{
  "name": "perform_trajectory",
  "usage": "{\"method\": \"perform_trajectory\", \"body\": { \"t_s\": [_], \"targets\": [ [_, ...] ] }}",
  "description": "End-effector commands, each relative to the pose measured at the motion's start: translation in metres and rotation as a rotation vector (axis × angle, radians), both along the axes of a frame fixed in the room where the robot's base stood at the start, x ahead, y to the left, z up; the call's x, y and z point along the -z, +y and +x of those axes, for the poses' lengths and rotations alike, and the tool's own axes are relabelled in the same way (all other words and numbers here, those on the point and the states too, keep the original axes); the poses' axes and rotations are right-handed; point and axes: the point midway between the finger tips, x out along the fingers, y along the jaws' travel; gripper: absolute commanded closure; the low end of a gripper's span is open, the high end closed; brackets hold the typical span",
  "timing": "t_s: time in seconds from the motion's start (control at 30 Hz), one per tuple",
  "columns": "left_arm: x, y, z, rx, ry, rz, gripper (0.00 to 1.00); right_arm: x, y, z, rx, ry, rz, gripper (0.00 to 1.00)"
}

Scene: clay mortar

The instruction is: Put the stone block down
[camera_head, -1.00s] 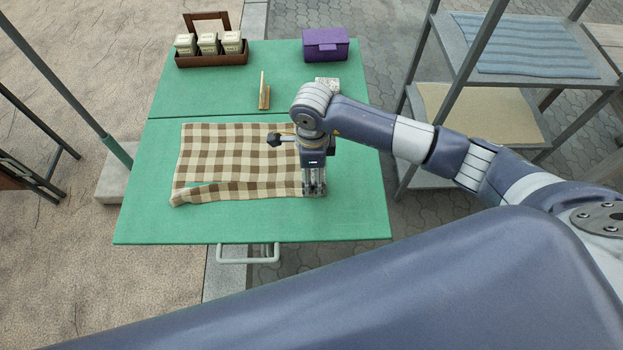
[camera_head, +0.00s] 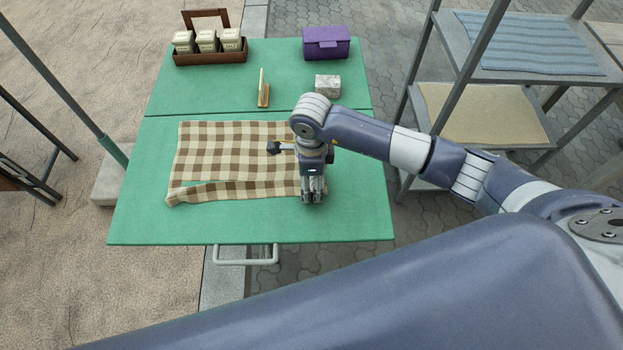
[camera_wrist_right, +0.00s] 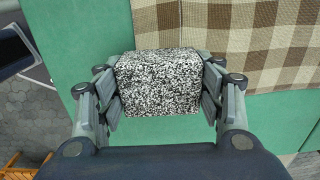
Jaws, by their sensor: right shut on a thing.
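The stone block (camera_wrist_right: 160,82), speckled black and white, is between the fingers of my right gripper (camera_wrist_right: 160,90) in the right wrist view. The gripper is shut on it, with a finger against each side. In the head view my right gripper (camera_head: 314,198) points down over the green table (camera_head: 350,215), at the right edge of the checked cloth. The held block is hidden there by the gripper. Whether it touches the table I cannot tell. My left gripper is not in view.
Another pale speckled block (camera_head: 328,86) stands farther back, near a small wooden stand (camera_head: 264,92). A purple box (camera_head: 326,42) and a brown caddy with jars (camera_head: 210,55) are at the back. The checked cloth (camera_head: 235,155) covers the middle. Green table is bare at right.

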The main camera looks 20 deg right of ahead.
Motion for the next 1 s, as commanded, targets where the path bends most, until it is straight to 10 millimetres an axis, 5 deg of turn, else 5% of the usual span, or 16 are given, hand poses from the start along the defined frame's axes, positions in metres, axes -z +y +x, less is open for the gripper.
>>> {"method": "perform_trajectory", "body": {
  "t_s": [0.03, 0.07, 0.13, 0.67, 1.0],
  "targets": [
    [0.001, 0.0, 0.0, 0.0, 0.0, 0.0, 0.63, 0.004, -0.001, -0.002, 0.001, 0.005, -0.004, 0.81],
    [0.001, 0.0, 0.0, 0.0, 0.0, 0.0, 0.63, 0.005, -0.002, -0.003, 0.001, 0.007, -0.004, 0.36],
    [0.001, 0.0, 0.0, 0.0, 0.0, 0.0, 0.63, 0.005, -0.002, -0.003, 0.001, 0.006, -0.004, 0.2],
    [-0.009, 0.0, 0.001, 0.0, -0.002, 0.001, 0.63, -0.006, 0.0, -0.002, 0.001, 0.004, -0.002, 0.18],
    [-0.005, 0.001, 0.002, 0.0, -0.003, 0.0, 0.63, -0.072, 0.0, 0.0, -0.001, -0.003, -0.001, 0.18]
  ]
}}
